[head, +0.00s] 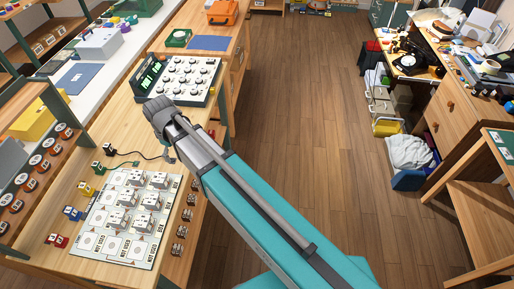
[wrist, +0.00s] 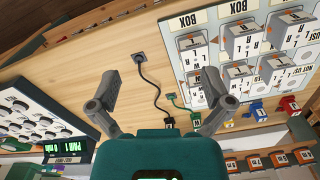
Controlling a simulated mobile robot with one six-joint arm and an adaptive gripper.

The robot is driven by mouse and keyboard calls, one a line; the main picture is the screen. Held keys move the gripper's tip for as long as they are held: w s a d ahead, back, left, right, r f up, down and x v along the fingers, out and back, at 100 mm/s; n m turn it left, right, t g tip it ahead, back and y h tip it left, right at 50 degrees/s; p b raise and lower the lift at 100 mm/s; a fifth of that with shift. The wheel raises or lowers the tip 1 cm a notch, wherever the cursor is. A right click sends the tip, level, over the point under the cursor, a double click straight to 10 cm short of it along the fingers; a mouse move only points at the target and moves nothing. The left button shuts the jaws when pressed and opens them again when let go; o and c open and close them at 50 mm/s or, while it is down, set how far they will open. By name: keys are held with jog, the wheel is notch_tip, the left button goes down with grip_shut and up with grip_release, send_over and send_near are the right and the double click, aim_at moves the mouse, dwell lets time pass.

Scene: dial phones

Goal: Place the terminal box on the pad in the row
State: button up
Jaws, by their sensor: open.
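Several white terminal boxes (head: 150,200) with small lettered faces stand on a white printed sheet (head: 86,252) on the wooden bench. Flat printed pads (head: 92,217) lie bare along the sheet's left and front parts. In the wrist view, the boxes (wrist: 240,40) and the sheet, with "BOX" labels, fill the upper right. My gripper (wrist: 172,80) is open and empty, with bare bench and a black cord between its fingers. It is apart from the boxes, left of them in that view. I cannot tell which box or pad is meant.
A console with several dials (head: 186,76) stands behind the sheet. A black cord (wrist: 147,85) runs across the bench. Coloured blocks, including a red one (head: 58,240), line the sheet's left side. A rack of brown round parts (head: 33,175) stands further left. Bare bench shows behind the sheet.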

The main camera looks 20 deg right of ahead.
jog(key=s+d+m, duration=0.3)
jog(key=d+m, duration=0.2)
jog(key=d, duration=0.8)
jog(key=s+d+m, duration=0.3)
jog(key=d+m, duration=0.2)
jog(key=d, duration=0.9)
jog(key=shift+s+d+m, duration=0.2)
jog(key=shift+s+m, duration=0.1)
